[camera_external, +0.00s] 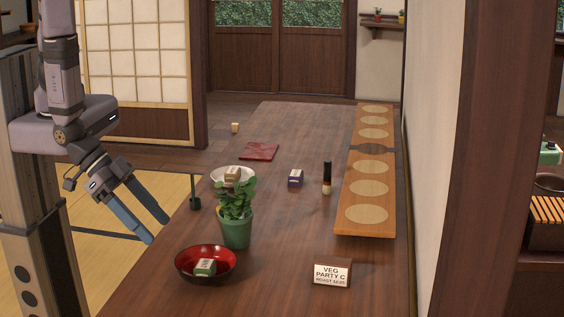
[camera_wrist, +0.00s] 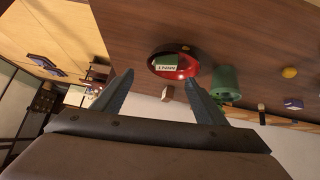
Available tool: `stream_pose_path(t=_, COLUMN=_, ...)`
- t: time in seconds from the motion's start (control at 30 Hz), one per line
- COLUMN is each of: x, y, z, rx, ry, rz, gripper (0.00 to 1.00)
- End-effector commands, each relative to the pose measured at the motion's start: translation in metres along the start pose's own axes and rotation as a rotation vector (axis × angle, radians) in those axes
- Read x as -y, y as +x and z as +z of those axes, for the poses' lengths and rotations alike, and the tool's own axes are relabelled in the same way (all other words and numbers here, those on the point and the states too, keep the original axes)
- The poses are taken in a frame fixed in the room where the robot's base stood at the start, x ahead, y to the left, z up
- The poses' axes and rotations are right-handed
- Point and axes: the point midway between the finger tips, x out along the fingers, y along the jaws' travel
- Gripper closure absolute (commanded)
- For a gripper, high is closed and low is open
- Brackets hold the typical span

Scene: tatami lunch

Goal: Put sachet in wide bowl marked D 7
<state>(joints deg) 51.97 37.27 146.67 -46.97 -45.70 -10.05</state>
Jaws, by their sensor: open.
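A wide bowl (camera_external: 183,267), red inside and dark outside, stands at the near left of the table. A green block with a white label (camera_external: 205,267) is in it; the label is too small to read surely. A white bowl (camera_external: 217,184) farther back holds a pale block (camera_external: 232,174). I cannot make out a D 7 mark on either. I cannot surely identify the sachet; a flat dark-red piece (camera_external: 259,151) lies farther back. My gripper (camera_external: 159,232) is open and empty, left of the table edge. In the wrist view the red bowl (camera_wrist: 187,70) shows beyond the fingertips.
A potted plant (camera_external: 236,228) stands between the bowls. A purple box (camera_external: 295,178), a dark bottle (camera_external: 327,178) and a sign (camera_external: 332,273) stand to its right. A long board with round mats (camera_external: 365,215) lines the right side. A yellow object (camera_wrist: 289,72) shows in the wrist view.

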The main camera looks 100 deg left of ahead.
Motion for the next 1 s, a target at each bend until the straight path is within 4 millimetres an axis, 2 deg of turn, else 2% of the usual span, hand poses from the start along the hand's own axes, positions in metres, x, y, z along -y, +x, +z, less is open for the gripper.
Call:
stream_pose_path(t=0.13, x=0.006, y=-0.005, z=-0.013, rx=0.175, ry=-0.058, rz=0.04, gripper=0.34)
stream_pose_path(t=0.27, x=0.023, y=-0.023, z=-0.024, rx=0.326, ry=-0.058, rz=0.075, gripper=0.34)
stream_pose_path(t=0.47, x=0.079, y=-0.068, z=-0.036, rx=0.518, ry=-0.005, rz=0.071, gripper=0.34)
stream_pose_path(t=0.6, x=0.124, y=-0.103, z=-0.036, rx=0.624, ry=0.033, rz=0.027, gripper=0.34)
stream_pose_path(t=0.7, x=0.149, y=-0.124, z=-0.034, rx=0.682, ry=0.05, rz=-0.008, gripper=0.34)
stream_pose_path(t=0.83, x=0.169, y=-0.142, z=-0.03, rx=0.73, ry=0.061, rz=-0.039, gripper=0.34)
stream_pose_path(t=1.0, x=0.176, y=-0.149, z=-0.028, rx=0.751, ry=0.067, rz=-0.051, gripper=0.34)
